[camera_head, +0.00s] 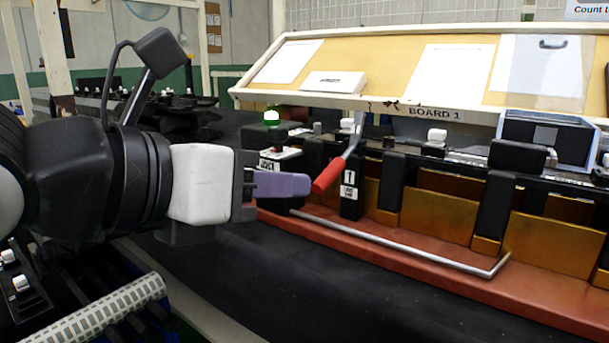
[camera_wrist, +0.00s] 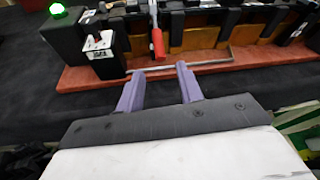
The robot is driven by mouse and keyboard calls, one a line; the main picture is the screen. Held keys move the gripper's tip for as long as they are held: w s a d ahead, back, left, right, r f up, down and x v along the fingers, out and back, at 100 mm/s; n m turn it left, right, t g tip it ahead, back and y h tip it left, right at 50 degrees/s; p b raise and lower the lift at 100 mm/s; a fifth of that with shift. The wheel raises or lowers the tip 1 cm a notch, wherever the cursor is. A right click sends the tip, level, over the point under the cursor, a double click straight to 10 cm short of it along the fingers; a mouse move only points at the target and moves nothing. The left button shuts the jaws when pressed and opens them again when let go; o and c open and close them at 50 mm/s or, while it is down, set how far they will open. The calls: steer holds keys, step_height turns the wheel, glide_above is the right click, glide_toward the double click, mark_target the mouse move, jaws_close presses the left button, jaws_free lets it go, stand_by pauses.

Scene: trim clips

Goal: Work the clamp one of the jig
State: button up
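The jig is a long red base (camera_head: 420,263) with black posts and brass-coloured plates. Clamp one has a black post labelled "1" (camera_head: 350,190) and a metal lever ending in a red handle (camera_head: 328,175), which slants down toward the left. The red handle also shows in the wrist view (camera_wrist: 158,44), ahead of my fingers. My gripper (camera_head: 308,185) has purple fingers and appears just left of the handle in the head view. In the wrist view my gripper (camera_wrist: 157,78) is open, with an empty gap between its fingers. The handle's tip appears beyond the gap, apart from the fingers.
A green lamp (camera_head: 271,116) glows on a black box at the jig's left end. A bent metal rod (camera_head: 400,243) runs along the jig's front. A board with papers (camera_head: 400,60) stands behind. The dark table (camera_head: 240,275) in front is clear.

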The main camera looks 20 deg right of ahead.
steer(key=v, duration=0.5)
steer(key=shift+s+a, duration=0.1)
steer(key=shift+a, duration=0.1)
